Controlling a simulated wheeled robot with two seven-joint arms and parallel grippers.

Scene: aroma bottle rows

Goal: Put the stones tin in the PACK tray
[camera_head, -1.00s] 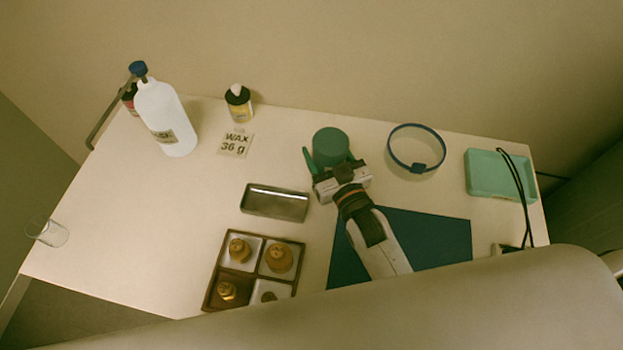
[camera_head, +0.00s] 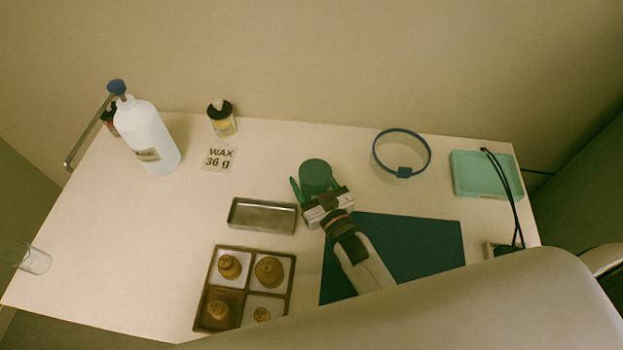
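A round green tin (camera_head: 315,174) is between the fingers of my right gripper (camera_head: 317,190), near the middle of the table. The gripper appears shut on it, and its green fingers lie on either side. No label is readable on the tin, so I cannot confirm it is the stones tin. No PACK label is readable on any tray. A shallow metal tray (camera_head: 262,229) lies empty just left of the gripper. A teal tray (camera_head: 470,189) lies at the far right, with black cables across its right side. My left gripper is not in view.
A brown divided box (camera_head: 243,291) with several amber-brown pieces sits in front. A dark blue mat (camera_head: 420,245) lies right of my arm. A blue ring (camera_head: 404,172), a WAX card (camera_head: 219,157), a small bottle (camera_head: 222,122), a white bottle (camera_head: 146,138) and a glass (camera_head: 35,260) stand around.

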